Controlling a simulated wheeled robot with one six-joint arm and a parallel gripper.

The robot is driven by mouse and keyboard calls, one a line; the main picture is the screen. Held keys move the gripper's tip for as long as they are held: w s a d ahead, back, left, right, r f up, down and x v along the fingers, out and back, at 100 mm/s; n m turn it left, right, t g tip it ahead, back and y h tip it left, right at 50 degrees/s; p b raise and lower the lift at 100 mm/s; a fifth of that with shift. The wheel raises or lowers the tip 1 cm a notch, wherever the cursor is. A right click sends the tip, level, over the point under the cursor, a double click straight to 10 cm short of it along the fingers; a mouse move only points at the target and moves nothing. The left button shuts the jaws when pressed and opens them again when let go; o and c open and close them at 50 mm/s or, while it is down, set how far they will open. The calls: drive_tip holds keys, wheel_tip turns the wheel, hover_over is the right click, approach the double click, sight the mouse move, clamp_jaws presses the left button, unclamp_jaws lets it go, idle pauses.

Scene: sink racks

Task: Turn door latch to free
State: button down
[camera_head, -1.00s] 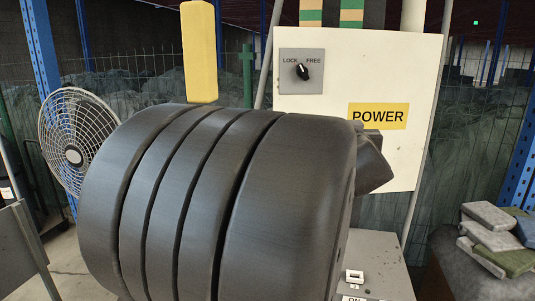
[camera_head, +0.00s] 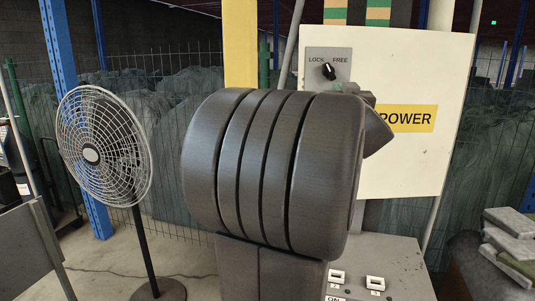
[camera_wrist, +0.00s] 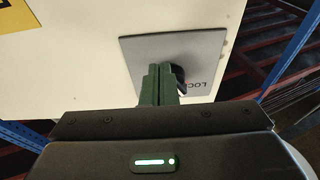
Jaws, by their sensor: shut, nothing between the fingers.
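The black latch knob (camera_head: 329,72) sits on a grey plate (camera_head: 316,55) marked LOCK and FREE, at the upper left of the white panel (camera_head: 400,165). Its pointer leans up and left, toward LOCK. In the wrist view the knob (camera_wrist: 179,74) and plate (camera_wrist: 140,55) look upside down. My gripper (camera_wrist: 160,70) has its two green fingers shut together and empty. In that view they lie just left of the knob and cover part of it; I cannot tell whether they touch. In the head view my dark arm hides most of the gripper, with green showing just below the plate.
A yellow POWER label (camera_head: 408,119) is on the panel. A grey box (camera_head: 385,255) with white switches stands below. A fan (camera_head: 103,147) stands at the left, a yellow post (camera_head: 239,45) behind my arm, and stacked blocks (camera_head: 512,240) at the right.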

drive_tip(key=shift+w, duration=0.55)
drive_tip(key=shift+a+r, duration=0.15)
drive_tip(key=shift+r, duration=0.1)
drive_tip(key=shift+a, duration=0.15)
idle(0.5)
drive_tip(key=shift+a+f, duration=0.1)
drive_tip(key=shift+a, duration=0.55)
drive_tip(key=shift+a+p, duration=0.3)
drive_tip(key=shift+a, duration=0.15)
drive_tip(key=shift+a+r, duration=0.2)
drive_tip(key=shift+a, duration=0.15)
drive_tip(key=shift+f, duration=0.1)
